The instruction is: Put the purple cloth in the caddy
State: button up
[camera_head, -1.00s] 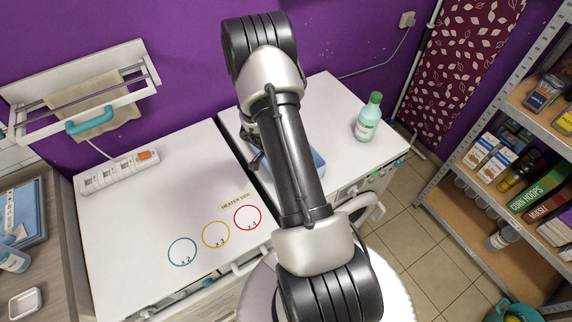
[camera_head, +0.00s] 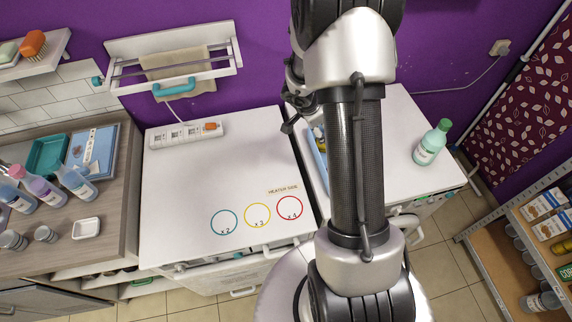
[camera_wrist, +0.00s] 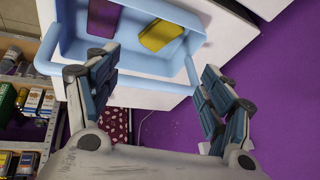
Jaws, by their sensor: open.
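The light blue caddy (camera_wrist: 185,76) fills the top of the wrist view. It shows in the head view as a blue strip (camera_head: 316,160), mostly hidden behind my arm. A flat purple piece (camera_wrist: 103,18), which looks like the purple cloth, lies inside the caddy at the upper left. My gripper (camera_wrist: 150,78) is open and empty, its fingers apart near the caddy's rim; I cannot tell if they touch it. In the head view my gripper (camera_head: 296,108) is partly hidden by the arm, beside the caddy.
A yellow item (camera_wrist: 157,35) also lies in the caddy. A green-white bottle (camera_head: 431,143) stands to its right. A power strip (camera_head: 186,133) lies on the left white worktop (camera_head: 185,185), which is otherwise mostly clear. A towel rail (camera_head: 175,60) juts from the wall.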

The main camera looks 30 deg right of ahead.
jog(key=w+a+r+n+t+y, duration=0.1)
jog(key=w+a+r+n+t, duration=0.5)
jog(key=r, duration=0.6)
jog(key=s+a+r+n+t+y, duration=0.1)
jog(key=a+r+n+y, duration=0.3)
jog(key=a+r, duration=0.95)
jog(key=s+a+r+n+g+y, duration=0.25)
jog(key=s+a+n, duration=0.35)
jog(key=s+a, duration=0.55)
jog(key=s+d+f+n+g+h, duration=0.1)
jog(key=s+d, duration=0.1)
jog(key=s, duration=0.6)
jog(key=s+d+f+n+g+h, duration=0.1)
jog(key=s+d+n, duration=0.1)
jog(key=s, duration=0.6)
jog(key=shift+d+f+h, duration=0.15)
jog(key=shift+f+h, duration=0.2)
